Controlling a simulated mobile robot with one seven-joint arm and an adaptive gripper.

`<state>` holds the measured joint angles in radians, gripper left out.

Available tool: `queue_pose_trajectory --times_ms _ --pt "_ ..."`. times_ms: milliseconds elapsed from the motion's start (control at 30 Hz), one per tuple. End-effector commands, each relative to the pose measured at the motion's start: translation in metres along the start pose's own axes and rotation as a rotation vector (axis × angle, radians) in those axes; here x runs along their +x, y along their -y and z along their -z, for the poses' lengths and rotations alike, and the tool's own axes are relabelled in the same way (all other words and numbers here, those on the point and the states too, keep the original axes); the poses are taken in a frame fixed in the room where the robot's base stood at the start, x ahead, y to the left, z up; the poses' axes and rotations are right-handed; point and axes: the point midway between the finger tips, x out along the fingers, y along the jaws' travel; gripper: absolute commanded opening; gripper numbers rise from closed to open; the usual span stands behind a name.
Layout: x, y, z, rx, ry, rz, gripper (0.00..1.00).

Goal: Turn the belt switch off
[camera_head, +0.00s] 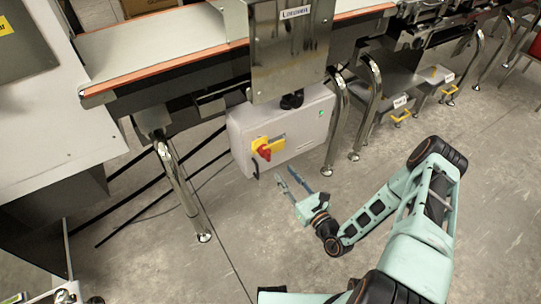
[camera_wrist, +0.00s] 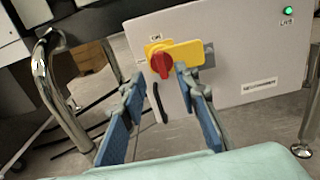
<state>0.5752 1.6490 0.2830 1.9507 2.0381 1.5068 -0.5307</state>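The belt switch is a red rotary knob (camera_head: 264,152) on a yellow plate (camera_head: 277,143), on the front of a light grey control box (camera_head: 305,128) under the belt. In the wrist view the knob (camera_wrist: 161,64) sits on the left of its yellow plate (camera_wrist: 186,54). A green lamp (camera_wrist: 288,10) glows at the box's upper right; it also shows in the head view (camera_head: 320,114). The small labels are too blurred to read surely. My gripper (camera_head: 286,178) is open and empty in front of the box, right of the knob. Its blue fingers (camera_wrist: 160,76) stand apart, apparently short of the knob.
The conveyor belt (camera_head: 160,42) runs above the box, with a steel housing (camera_head: 290,50) in front of it. Steel legs (camera_head: 178,185) stand left and right of the box. A black cable (camera_wrist: 158,102) hangs below the knob. The floor before the box is clear.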

Motion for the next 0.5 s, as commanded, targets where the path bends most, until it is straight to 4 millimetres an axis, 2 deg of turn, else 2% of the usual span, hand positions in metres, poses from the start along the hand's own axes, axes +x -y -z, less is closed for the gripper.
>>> queue_pose_trajectory --times_ms 500 --pt "0.086 -0.001 0.001 -0.002 0.001 -0.005 0.29"
